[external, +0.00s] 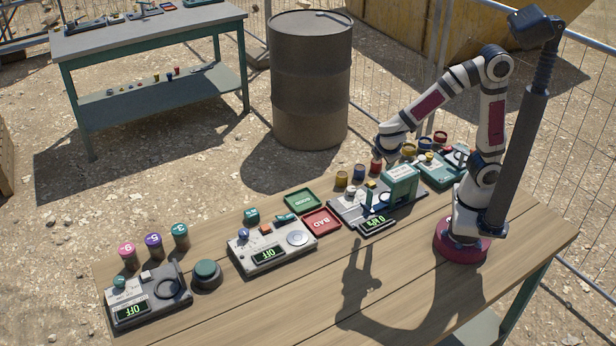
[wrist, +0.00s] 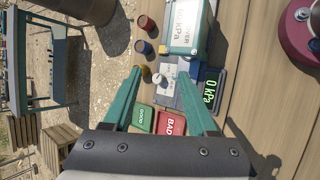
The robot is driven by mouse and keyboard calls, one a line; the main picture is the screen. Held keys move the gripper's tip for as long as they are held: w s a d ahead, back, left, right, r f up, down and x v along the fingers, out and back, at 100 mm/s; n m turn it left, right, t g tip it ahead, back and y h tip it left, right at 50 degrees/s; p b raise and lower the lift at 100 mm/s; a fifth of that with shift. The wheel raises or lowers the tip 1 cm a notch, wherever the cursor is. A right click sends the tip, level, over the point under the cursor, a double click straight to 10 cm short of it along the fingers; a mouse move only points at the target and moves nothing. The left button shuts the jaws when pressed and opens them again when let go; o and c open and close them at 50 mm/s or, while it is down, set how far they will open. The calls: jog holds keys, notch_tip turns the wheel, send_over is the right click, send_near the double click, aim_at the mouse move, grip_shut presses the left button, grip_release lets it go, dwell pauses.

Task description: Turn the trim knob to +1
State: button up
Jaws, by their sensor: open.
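A device with a lit display reading 0 kPa (wrist: 209,91) lies on the wooden table; its display also shows in the external view (external: 375,223). A small pale round knob (wrist: 158,78) on this device looks like the trim knob, on a light plate whose marks are too small to read. My gripper (wrist: 161,73) is open and empty, its two teal fingers on either side of the knob in the wrist view, apparently above it. In the external view the wrist hangs over the device's far side, and the fingertips are hard to make out.
A teal and white box (wrist: 187,28) stands on the device close to the right finger. Red (wrist: 147,22), blue and yellow jars stand along its left. A green tray (external: 303,201) and a red BAD tray (external: 322,221) lie beside it.

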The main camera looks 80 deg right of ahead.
jog(key=shift+o, duration=0.6)
jog(key=w+a+f+n+t+h, duration=0.1)
jog(key=w+a+n+t, duration=0.3)
jog(key=w+n, duration=0.4)
jog(key=shift+w+a+f+h, duration=0.3)
jog(key=shift+w+f+h, duration=0.15)
jog(key=shift+w, duration=0.6)
jog(key=n+t+y, duration=0.6)
jog(key=n+t, duration=0.2)
jog(key=n, duration=0.9)
send_near(246, 233)
jog(key=x, duration=0.8)
jog(key=shift+s+d, duration=0.1)
jog(key=shift+w+f, duration=0.2)
jog(key=shift+w, duration=0.15)
grip_shut()
